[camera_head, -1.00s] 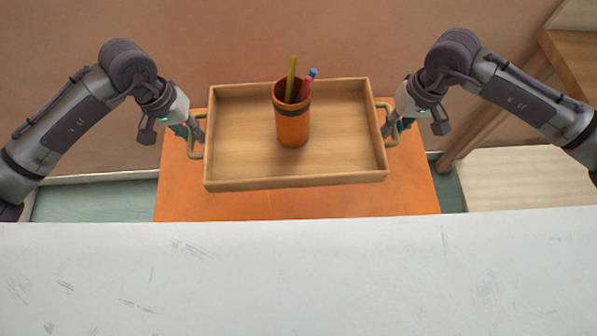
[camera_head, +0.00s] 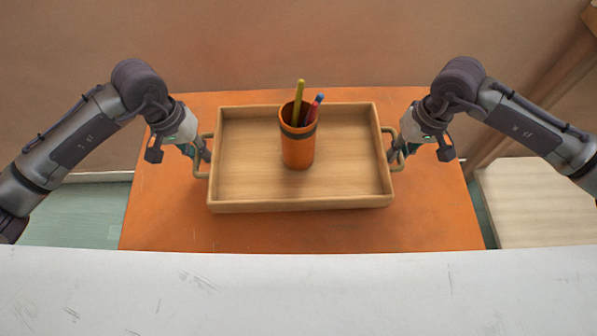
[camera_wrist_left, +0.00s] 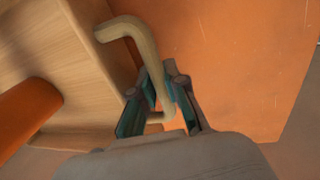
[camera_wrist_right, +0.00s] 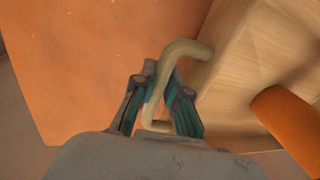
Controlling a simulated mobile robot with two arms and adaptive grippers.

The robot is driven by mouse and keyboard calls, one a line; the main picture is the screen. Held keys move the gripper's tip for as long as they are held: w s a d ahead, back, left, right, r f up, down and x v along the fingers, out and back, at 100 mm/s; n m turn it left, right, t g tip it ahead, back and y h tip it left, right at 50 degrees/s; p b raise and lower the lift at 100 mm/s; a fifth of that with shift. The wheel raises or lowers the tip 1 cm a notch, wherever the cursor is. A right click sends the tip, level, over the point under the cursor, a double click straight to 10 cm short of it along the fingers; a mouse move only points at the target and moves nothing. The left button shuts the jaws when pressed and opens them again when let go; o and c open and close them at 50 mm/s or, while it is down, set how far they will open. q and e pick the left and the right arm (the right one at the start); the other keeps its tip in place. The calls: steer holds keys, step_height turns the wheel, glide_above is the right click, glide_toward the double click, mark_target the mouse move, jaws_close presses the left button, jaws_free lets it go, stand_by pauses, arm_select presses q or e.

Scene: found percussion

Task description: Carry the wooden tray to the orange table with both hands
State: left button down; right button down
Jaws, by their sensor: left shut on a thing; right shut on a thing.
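The wooden tray (camera_head: 250,190) shows in the middle of the head view, over the orange table (camera_head: 160,225). It looks about level; I cannot tell whether it touches the table top. An orange cup (camera_head: 297,150) with a dark band stands in it, holding a few pens or pencils. My left gripper (camera_head: 203,152) is shut on the tray's left handle, also seen in the left wrist view (camera_wrist_left: 135,28). My right gripper (camera_head: 397,152) is shut on the tray's right handle, also seen in the right wrist view (camera_wrist_right: 185,50).
A white scuffed surface (camera_head: 300,295) fills the front of the head view. A wall (camera_head: 300,45) stands behind the orange table. A pale wooden surface (camera_head: 530,205) lies to the right. The table top around the tray is bare.

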mark_target(208, 170)
steer(key=shift+d+f, duration=0.1)
stand_by(0.3)
